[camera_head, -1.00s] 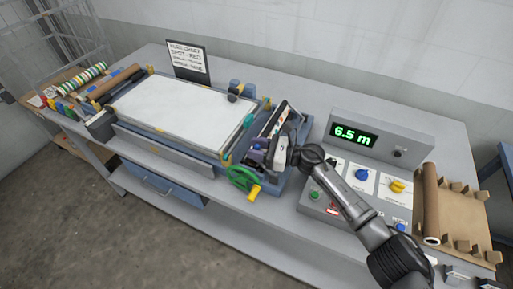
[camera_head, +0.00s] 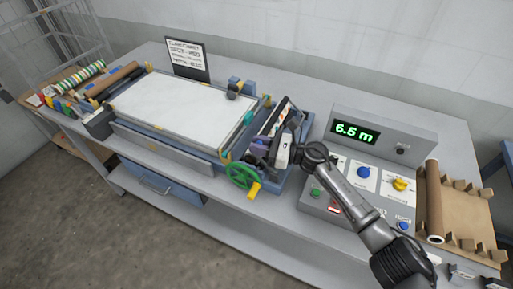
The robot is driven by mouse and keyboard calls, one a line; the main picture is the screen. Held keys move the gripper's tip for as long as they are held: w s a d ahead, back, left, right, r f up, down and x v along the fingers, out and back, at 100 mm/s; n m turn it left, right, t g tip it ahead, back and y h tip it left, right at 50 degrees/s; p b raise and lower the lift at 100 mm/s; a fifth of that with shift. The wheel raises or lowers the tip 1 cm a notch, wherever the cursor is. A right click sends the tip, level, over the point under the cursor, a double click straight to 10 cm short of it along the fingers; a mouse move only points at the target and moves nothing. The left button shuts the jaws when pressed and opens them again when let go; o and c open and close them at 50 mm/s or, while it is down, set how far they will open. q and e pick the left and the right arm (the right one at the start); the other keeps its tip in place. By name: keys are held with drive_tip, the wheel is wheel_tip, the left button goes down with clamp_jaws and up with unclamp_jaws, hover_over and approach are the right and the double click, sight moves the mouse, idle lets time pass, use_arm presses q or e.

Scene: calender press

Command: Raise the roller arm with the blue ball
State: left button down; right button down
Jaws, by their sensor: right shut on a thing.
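The press has a white flat bed (camera_head: 180,108) in a blue frame, with a green handwheel (camera_head: 242,176) at its near right corner. My right gripper (camera_head: 264,155) is at the right end of the press, just above and right of the handwheel. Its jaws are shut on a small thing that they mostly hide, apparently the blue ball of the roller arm. The ball's outline and the arm's tilt cannot be made out. My left gripper is not in view.
A control box (camera_head: 372,140) reading 6.5 m stands right of my gripper, with blue and yellow knobs in front. A brown roll (camera_head: 433,200) lies farther right. A sign (camera_head: 188,58) stands behind the press. Coloured rolls (camera_head: 75,82) fill the left end.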

drive_tip(key=shift+s+d+r+n+t+y+b, duration=0.15)
drive_tip(key=shift+d+y+b, duration=0.25)
drive_tip(key=shift+b, duration=0.55)
drive_tip(key=shift+s+d+n+t+y+b, duration=0.15)
drive_tip(key=shift+d+y+b, duration=0.25)
drive_tip(key=shift+b, duration=0.5)
drive_tip(key=shift+s+d+r+y+b, duration=0.1)
drive_tip(key=shift+s+d+y+b, duration=0.2)
drive_tip(key=shift+b, duration=0.65)
drive_tip(key=shift+d+r+b, duration=0.15)
drive_tip(key=shift+d+b, duration=0.15)
drive_tip(key=shift+s+d+r, duration=0.15)
drive_tip(key=shift+d, duration=0.2)
drive_tip(key=shift+s+d+r+b, duration=0.15)
drive_tip(key=shift+s+d+b, duration=0.15)
drive_tip(key=shift+d+b, duration=0.3)
drive_tip(key=shift+s+d+r+b, duration=0.1)
drive_tip(key=shift+s+d+b, duration=0.25)
drive_tip(key=shift+d, duration=0.35)
